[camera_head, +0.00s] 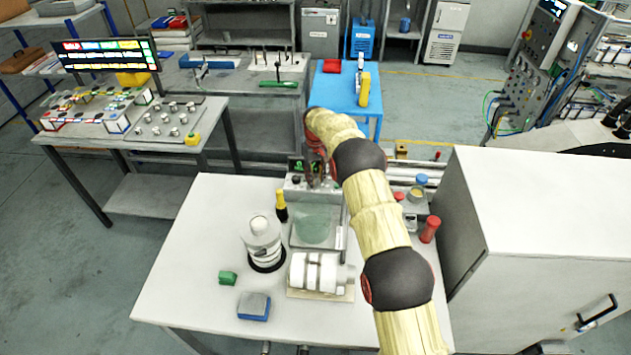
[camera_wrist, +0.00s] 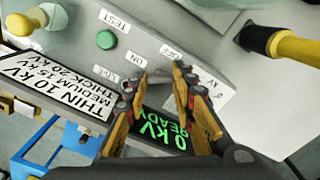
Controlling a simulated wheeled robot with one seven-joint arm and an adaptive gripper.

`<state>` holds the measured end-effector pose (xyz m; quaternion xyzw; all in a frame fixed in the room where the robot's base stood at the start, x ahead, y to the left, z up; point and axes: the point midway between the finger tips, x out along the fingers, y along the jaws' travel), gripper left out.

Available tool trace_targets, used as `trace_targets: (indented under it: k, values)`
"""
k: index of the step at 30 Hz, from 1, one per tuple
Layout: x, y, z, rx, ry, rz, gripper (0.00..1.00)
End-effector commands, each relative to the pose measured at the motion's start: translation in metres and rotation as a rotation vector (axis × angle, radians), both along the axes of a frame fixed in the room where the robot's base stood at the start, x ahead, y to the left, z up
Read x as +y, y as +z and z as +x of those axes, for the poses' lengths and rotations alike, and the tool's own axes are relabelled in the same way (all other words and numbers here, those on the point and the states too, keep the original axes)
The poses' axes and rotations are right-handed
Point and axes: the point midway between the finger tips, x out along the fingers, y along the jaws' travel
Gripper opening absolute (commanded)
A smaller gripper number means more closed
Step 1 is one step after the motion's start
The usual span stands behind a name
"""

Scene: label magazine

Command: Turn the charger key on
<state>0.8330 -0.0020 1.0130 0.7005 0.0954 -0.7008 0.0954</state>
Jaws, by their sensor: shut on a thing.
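The charger's grey panel (camera_wrist: 200,22) fills the upper wrist view, seen upside down, with ON and OFF labels around the key's spot. My gripper (camera_wrist: 160,75) is at the panel between these labels, shut on the charger key, which is mostly hidden between the fingertips. I cannot tell the key's exact angle. The display (camera_wrist: 180,130) reads 0 kV READY in green. A green button (camera_wrist: 105,39) sits by the TEST label. In the head view, my gripper (camera_head: 318,178) is at the charger (camera_head: 296,188) at the back of the white table.
A yellow-handled probe (camera_wrist: 285,45) stands beside the panel; it also shows in the head view (camera_head: 281,206). The white table (camera_head: 195,265) holds a white bottle (camera_head: 262,238), a white roll fixture (camera_head: 318,273), a green block (camera_head: 228,278) and a blue-grey block (camera_head: 254,305). A grey cabinet (camera_head: 540,225) stands right.

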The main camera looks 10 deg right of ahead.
Motion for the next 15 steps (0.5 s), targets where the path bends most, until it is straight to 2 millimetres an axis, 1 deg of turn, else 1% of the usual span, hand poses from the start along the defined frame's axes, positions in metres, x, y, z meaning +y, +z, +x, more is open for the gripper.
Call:
trace_targets:
  k: [9,15]
  values:
    - [-0.0001,-0.0003,0.0007,-0.002,-0.289,0.000,0.00]
    - [-0.0001,0.0001,0.0007,-0.002,-0.433,0.000,0.00]
